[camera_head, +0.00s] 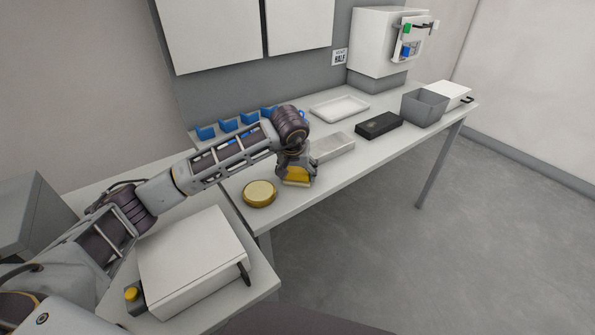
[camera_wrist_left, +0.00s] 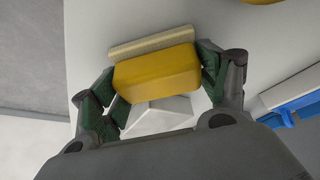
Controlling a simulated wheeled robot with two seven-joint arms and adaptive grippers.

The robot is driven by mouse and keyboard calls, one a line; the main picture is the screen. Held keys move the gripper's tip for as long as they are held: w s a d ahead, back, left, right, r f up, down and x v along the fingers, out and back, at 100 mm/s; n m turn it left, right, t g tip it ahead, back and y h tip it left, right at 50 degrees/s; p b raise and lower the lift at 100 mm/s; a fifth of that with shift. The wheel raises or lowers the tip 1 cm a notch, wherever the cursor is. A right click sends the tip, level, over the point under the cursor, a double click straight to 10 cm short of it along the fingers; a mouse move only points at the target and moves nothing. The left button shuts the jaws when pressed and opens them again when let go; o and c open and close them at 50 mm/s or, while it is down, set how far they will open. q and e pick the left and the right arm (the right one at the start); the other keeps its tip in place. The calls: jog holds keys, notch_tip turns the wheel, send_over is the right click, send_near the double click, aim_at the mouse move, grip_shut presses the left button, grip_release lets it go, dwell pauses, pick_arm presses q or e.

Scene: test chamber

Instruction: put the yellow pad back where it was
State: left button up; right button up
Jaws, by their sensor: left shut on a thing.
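The yellow pad (camera_head: 297,176) is in my left gripper (camera_head: 296,172), at the front edge of the long table. In the left wrist view the pad (camera_wrist_left: 158,72) sits between the two fingers (camera_wrist_left: 160,82), which press on its two ends. A cream strip (camera_wrist_left: 150,44) runs along one long side of it; I cannot tell if it is part of the pad. The pad is low over the tabletop; I cannot tell whether it touches. My right gripper is not in view.
A round yellow tin (camera_head: 259,194) stands just left of the pad. A grey box (camera_head: 333,147), a black box (camera_head: 379,125), a grey bin (camera_head: 424,107) and a white tray (camera_head: 340,108) stand to the right. Blue bins (camera_head: 228,125) line the back.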

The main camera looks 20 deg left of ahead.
pick_arm(q)
jog(key=o, duration=0.8)
jog(key=shift+c, duration=0.2)
jog(key=o, duration=0.4)
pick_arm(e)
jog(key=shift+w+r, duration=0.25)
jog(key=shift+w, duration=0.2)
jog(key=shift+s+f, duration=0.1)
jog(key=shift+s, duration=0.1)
pick_arm(q)
jog(key=shift+r, duration=0.35)
jog(key=p+v, duration=0.1)
jog(key=v, duration=1)
jog(key=shift+s+r, duration=0.2)
jog(key=shift+s, duration=0.05)
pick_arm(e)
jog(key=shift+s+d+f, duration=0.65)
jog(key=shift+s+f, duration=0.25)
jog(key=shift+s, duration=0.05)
